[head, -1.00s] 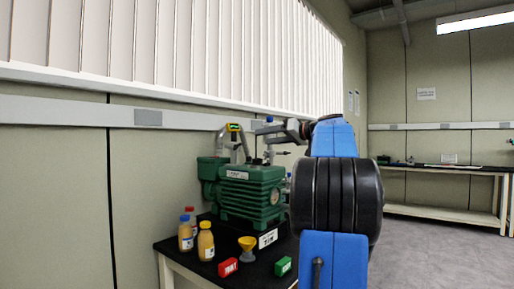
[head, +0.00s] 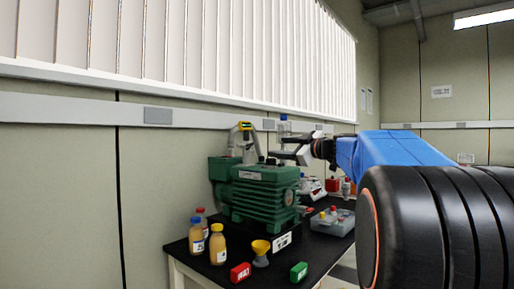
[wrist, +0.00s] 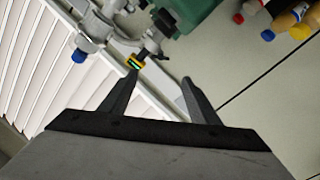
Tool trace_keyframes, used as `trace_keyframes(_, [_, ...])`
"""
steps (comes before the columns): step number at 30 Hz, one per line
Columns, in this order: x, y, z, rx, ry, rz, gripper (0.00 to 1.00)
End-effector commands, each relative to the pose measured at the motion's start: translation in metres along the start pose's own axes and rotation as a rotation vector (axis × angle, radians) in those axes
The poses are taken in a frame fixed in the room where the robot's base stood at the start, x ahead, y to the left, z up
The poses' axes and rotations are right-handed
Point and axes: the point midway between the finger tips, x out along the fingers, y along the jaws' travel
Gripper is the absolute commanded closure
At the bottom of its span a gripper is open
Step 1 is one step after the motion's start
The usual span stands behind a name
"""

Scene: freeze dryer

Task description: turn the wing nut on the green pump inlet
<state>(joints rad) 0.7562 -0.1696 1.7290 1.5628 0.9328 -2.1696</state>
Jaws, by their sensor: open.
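The green pump (head: 265,192) stands on the black bench top in the head view. A grey inlet pipe rises behind it, with a yellow-framed gauge (head: 245,126) at its top. In the wrist view the green pump body (wrist: 205,10) shows at the top edge. The metal inlet fittings (wrist: 108,28) and the yellow-framed gauge (wrist: 135,61) lie just beyond my fingertips. I cannot single out the wing nut with certainty among the fittings. My gripper (wrist: 160,80) is open and empty; its fingers appear apart from the fittings. It also shows above the pump in the head view (head: 280,150).
Several bottles (head: 217,244) stand left of the pump. A grey tray (head: 333,224) sits right of the pump.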

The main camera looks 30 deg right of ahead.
Motion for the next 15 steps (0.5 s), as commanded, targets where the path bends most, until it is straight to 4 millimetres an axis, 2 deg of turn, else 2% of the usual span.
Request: trace_keyframes(15, [0.087,-0.001,0.000,0.003,0.002,-0.004,0.44])
